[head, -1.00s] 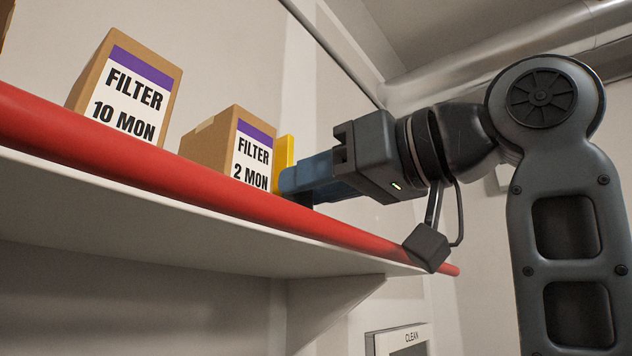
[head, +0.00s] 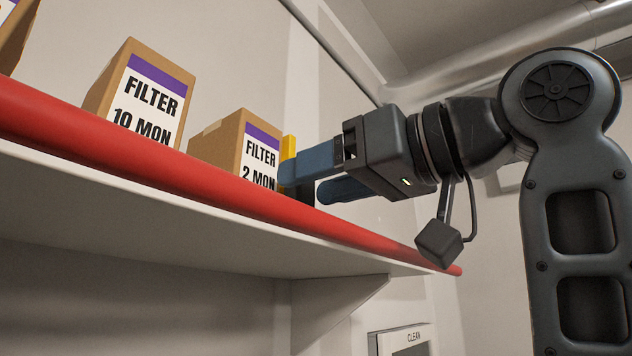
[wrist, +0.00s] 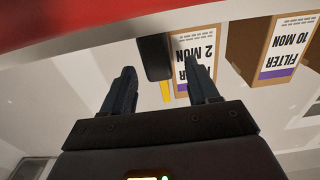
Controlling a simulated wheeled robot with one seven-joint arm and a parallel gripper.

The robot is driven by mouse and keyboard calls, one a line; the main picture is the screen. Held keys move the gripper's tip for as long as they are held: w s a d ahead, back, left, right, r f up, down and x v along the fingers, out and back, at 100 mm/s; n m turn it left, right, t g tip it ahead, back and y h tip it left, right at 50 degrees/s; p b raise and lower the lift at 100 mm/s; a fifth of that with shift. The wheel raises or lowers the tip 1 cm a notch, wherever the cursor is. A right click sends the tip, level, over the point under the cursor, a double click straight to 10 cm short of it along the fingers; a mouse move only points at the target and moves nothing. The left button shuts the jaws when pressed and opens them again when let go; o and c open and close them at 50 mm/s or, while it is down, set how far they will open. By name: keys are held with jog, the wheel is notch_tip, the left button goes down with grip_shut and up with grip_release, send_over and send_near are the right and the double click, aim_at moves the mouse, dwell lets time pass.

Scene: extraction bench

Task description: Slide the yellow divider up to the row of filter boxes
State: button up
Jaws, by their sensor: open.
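The yellow divider (head: 289,146) stands upright on the shelf, just right of the nearest filter box, marked 2 MON (head: 262,160). I cannot tell whether they touch. In the wrist view the divider's yellow part (wrist: 166,92) shows beside that box (wrist: 195,50), with a black part (wrist: 154,57) above it in the picture. My gripper (head: 302,184) is open, its blue fingers apart at the divider. In the wrist view the divider lies between the two spread fingers (wrist: 160,68).
Another filter box, marked 10 MON (head: 152,100), stands further left, with a gap between the boxes. Part of another box (head: 14,35) shows at the left edge. A red rail (head: 200,165) runs along the shelf front, below my gripper. The shelf to the right looks clear.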

jog(key=b+v, duration=0.1)
jog(key=v, duration=0.6)
jog(key=shift+b, duration=0.35)
